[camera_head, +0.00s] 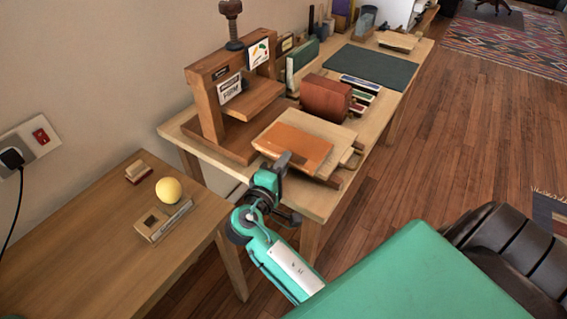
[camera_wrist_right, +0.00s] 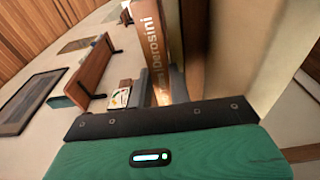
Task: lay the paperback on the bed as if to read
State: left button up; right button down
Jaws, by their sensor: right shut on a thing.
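The orange-brown paperback (camera_head: 298,146) lies flat or nearly so over a pale wooden board (camera_head: 318,126) on the workbench. Its lettered spine (camera_wrist_right: 158,40) shows in the right wrist view, running down to the fingers. My right gripper (camera_head: 281,163) is shut on the paperback's near edge; in the wrist view the jaws (camera_wrist_right: 172,88) are partly hidden by their dark mount. The pale board may be the bed, but I cannot tell for certain. I cannot tell whether the book touches the board. My left gripper is not in view.
A wooden screw press (camera_head: 208,108) stands just left of the board. A reddish-brown block (camera_head: 326,98) and several small books stand behind it. A dark green mat (camera_head: 372,67) lies farther back. A lower table (camera_head: 90,245) at left holds a yellow ball (camera_head: 168,189).

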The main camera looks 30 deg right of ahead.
jog(key=shift+f, duration=0.15)
dwell(0.4)
jog(key=c, duration=1.2)
grip_release()
jog(key=shift+a, duration=0.1)
jog(key=v, duration=0.7)
jog(key=shift+w+a, duration=0.15)
jog(key=shift+w, duration=0.25)
grip_shut()
dwell(0.4)
jog(key=shift+w, duration=0.1)
